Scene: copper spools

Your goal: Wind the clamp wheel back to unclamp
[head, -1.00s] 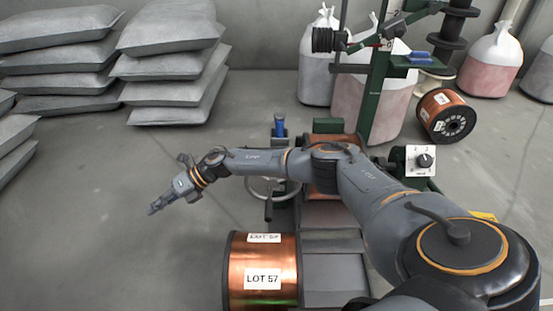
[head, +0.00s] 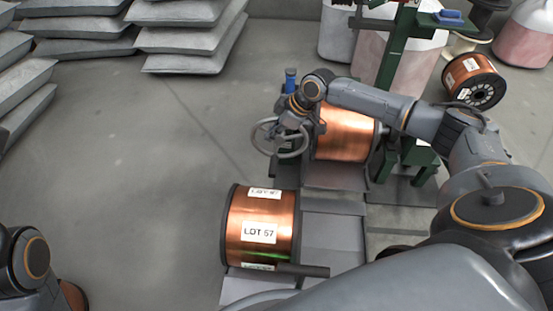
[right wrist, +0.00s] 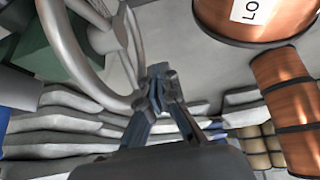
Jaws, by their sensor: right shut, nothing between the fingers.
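The clamp wheel is a pale grey ring (head: 255,136) on the left side of the green winding stand in the head view. In the right wrist view its rim (right wrist: 72,58) curves down the left side, with spokes and hub behind. My right gripper (head: 289,128) is at the wheel in the head view, its fingers partly lost against the wheel and stand. In the right wrist view the gripper (right wrist: 158,90) has its fingers together and empty, close beside the rim; contact cannot be told. A copper spool (head: 345,140) sits in the stand. My left gripper is out of view.
A copper spool labelled LOT 57 (head: 245,220) lies in front of the stand. Another spool (head: 473,77) lies at the back right. Grey sacks (head: 190,40) are stacked at the back left. The floor left of the wheel is clear.

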